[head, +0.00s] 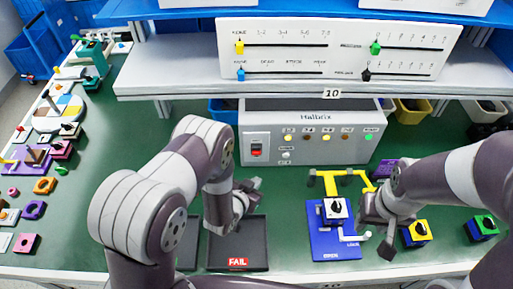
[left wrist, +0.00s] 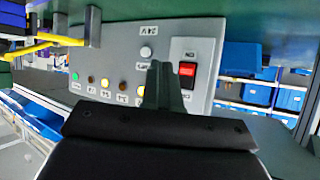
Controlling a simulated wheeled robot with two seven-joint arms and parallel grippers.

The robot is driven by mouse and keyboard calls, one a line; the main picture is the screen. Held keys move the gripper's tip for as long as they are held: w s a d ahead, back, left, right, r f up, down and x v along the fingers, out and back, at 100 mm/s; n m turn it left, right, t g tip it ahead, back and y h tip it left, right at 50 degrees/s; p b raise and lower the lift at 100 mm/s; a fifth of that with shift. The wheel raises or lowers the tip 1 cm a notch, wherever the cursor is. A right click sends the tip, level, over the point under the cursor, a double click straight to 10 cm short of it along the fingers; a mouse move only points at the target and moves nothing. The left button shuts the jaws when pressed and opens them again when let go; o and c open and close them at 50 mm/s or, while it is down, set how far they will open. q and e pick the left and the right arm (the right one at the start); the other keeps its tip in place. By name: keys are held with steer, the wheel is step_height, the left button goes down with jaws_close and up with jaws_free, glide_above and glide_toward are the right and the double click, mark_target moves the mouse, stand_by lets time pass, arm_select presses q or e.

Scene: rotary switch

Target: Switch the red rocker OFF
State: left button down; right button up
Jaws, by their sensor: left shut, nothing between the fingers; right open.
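The red rocker (head: 255,151) sits in a white plate at the left end of the grey Hallicix-labelled panel box (head: 320,118). In the left wrist view the rocker (left wrist: 187,71) appears upside down, beside my fingertips. My left gripper (head: 252,185) is shut and empty, below and in front of the rocker in the head view. Its closed fingers (left wrist: 163,72) cover part of the panel just left of the rocker plate in the wrist view; I cannot tell the gap in depth. My right gripper (head: 380,240) is open by the blue fixture, away from the panel.
A dark tray marked FAIL (head: 238,237) lies below my left gripper. A blue fixture (head: 333,240) with a black knob stands right of it, a yellow frame (head: 338,178) behind. A shelf (head: 180,82) with a slider panel (head: 340,50) overhangs the box. Several coloured parts line the left.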

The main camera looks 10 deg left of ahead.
arm_select(q)
steer(key=w, duration=0.1)
steer(key=b, duration=0.1)
glide_toward(260, 151)
steer(key=w+d+f, duration=0.2)
steer(key=w+f, duration=0.1)
steer(key=shift+w+f, duration=0.2)
steer(key=shift+w+a, duration=0.1)
steer(key=shift+w, duration=0.05)
stand_by(1.7)
steer(key=shift+w+b, duration=0.25)
steer(key=shift+b, duration=0.05)
steer(key=shift+w+a+r, duration=0.1)
steer(key=shift+w, duration=0.25)
stand_by(0.6)
steer(key=shift+s, duration=0.1)
steer(key=shift+s, duration=0.7)
